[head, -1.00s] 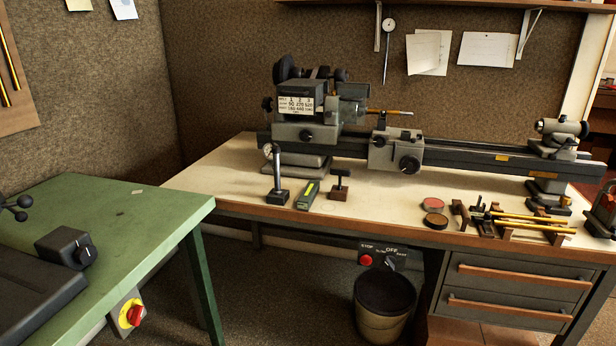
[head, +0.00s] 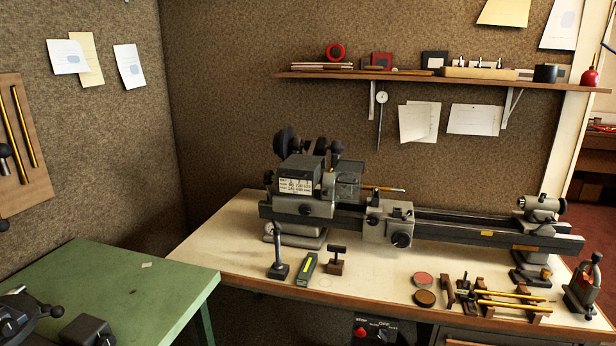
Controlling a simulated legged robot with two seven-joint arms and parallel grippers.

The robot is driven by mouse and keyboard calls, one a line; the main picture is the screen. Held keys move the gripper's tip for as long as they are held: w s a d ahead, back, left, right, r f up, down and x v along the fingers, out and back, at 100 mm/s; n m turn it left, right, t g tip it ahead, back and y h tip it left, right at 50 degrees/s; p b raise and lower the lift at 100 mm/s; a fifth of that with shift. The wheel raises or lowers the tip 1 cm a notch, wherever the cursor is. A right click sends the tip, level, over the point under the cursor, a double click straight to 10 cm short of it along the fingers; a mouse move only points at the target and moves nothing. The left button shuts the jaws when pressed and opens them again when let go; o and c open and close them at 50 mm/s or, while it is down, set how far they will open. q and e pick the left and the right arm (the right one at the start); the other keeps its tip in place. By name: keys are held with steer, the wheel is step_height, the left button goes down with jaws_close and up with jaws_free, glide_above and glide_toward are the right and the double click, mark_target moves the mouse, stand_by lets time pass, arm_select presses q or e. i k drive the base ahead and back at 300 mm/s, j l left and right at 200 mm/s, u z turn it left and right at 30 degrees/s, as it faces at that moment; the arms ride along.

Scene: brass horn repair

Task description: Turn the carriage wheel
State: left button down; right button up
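The grey carriage (head: 388,222) sits on the bed of the small lathe, right of the headstock. The dark round carriage wheel (head: 402,240) is on its front face, low and to the right. A thin brass-coloured rod (head: 383,188) sticks out of the chuck area above the carriage.
The headstock (head: 300,186) stands at the left of the lathe, the tailstock (head: 540,215) at the right. A magnetic-base post (head: 279,262), small tools and round tins (head: 424,298) lie along the bench front. A green table (head: 130,290) is at the left.

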mark_target(399, 240)
steer(key=i+l+u, duration=0.25)
steer(key=i+l, duration=0.25)
steer(key=i+l+u, duration=0.3)
steer(key=i+l, duration=0.25)
